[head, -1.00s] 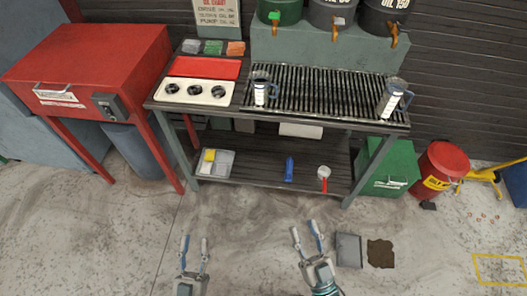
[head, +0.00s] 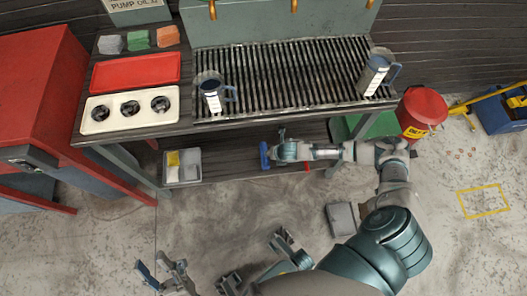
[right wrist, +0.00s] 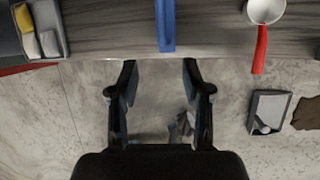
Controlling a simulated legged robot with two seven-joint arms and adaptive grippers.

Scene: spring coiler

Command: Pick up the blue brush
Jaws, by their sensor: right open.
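The blue brush (head: 264,156) lies on the lower shelf (head: 225,164) of the workbench. It also shows in the right wrist view (right wrist: 166,25), at the top middle, with part of it cut off by the frame edge. My right gripper (head: 277,150) has its fingers close to the brush in the head view. In the right wrist view my right gripper (right wrist: 160,78) is open and empty, and the brush lies beyond its fingertips, lined up with the gap. My left gripper (head: 162,268) is open and empty over the floor at the bottom left.
A grey tray (head: 199,178) with sponges stands left of the brush on the shelf. A white pan with a red handle (right wrist: 262,38) lies to its right. The bench top with its grill (head: 285,75) overhangs the shelf. A dustpan-like grey object (head: 342,218) lies on the floor.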

